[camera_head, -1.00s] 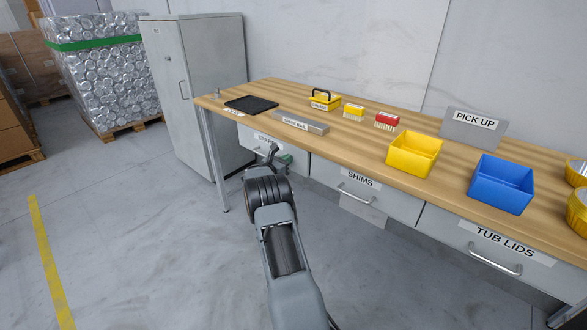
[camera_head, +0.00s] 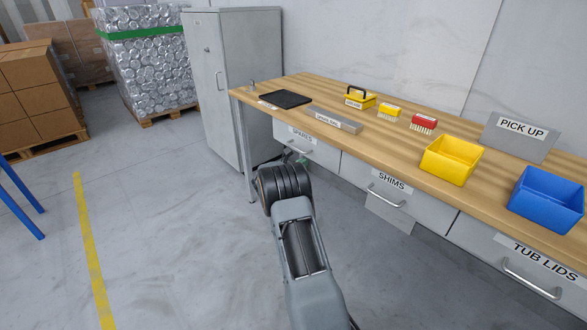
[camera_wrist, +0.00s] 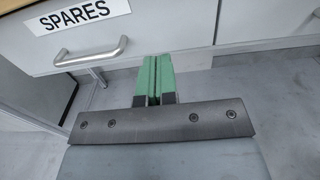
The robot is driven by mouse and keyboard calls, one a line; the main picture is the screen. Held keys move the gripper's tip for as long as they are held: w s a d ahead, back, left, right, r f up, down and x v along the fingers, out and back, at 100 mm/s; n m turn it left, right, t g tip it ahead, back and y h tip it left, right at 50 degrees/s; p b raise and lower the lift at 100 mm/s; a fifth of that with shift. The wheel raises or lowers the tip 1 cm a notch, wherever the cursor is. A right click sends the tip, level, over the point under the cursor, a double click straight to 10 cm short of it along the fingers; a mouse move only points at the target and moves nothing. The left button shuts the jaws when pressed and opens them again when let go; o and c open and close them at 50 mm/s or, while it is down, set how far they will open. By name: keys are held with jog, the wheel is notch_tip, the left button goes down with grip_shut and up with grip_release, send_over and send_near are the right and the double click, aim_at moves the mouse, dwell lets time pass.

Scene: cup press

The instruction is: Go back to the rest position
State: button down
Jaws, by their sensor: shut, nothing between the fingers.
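My gripper (camera_wrist: 153,80) has green fingers pressed together with nothing between them. In the wrist view it is in front of the SPARES drawer (camera_wrist: 181,22), to the right of and apart from the drawer's metal handle (camera_wrist: 92,57). In the head view my arm reaches forward below the bench top, and the gripper is mostly hidden behind my own wrist; a bit of green shows near the SPARES drawer (camera_head: 325,153). The drawer looks closed in the head view.
The wooden bench (camera_head: 385,143) runs along the right, with a yellow bin (camera_head: 452,160), a blue bin (camera_head: 546,200) and a black mat (camera_head: 279,99) on top. A grey cabinet (camera_head: 233,90) stands beyond its left end. Open floor (camera_head: 170,220) lies to the left.

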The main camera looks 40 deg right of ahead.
jog(key=s+a+f+m+g+y, duration=0.3)
jog(key=s+a+f+m, duration=0.1)
jog(key=s+a+f, duration=0.15)
jog(key=s+a+r+m+g+y+p, duration=0.2)
jog(key=s+a+r+m+y+p, duration=0.25)
jog(key=s+a+m+y, duration=0.3)
jog(key=s+a+r+m+t+y+p, duration=0.2)
jog(key=s+a+r+p, duration=0.3)
jog(key=a+r, duration=0.3)
jog(key=s+a+r+m+t+y+p, duration=0.2)
jog(key=s+a+r+m+y+p, duration=0.1)
jog(key=a+r, duration=0.5)
jog(key=s+a+r+m+t+y+p, duration=0.2)
jog(key=s+a+r+p, duration=0.4)
jog(key=r, duration=0.6)
jog(key=shift+s+a+t+y+p, duration=0.35)
jog(key=shift+a+t+p, duration=0.15)
jog(key=shift+a+p, duration=0.35)
jog(key=shift+m, duration=0.25)
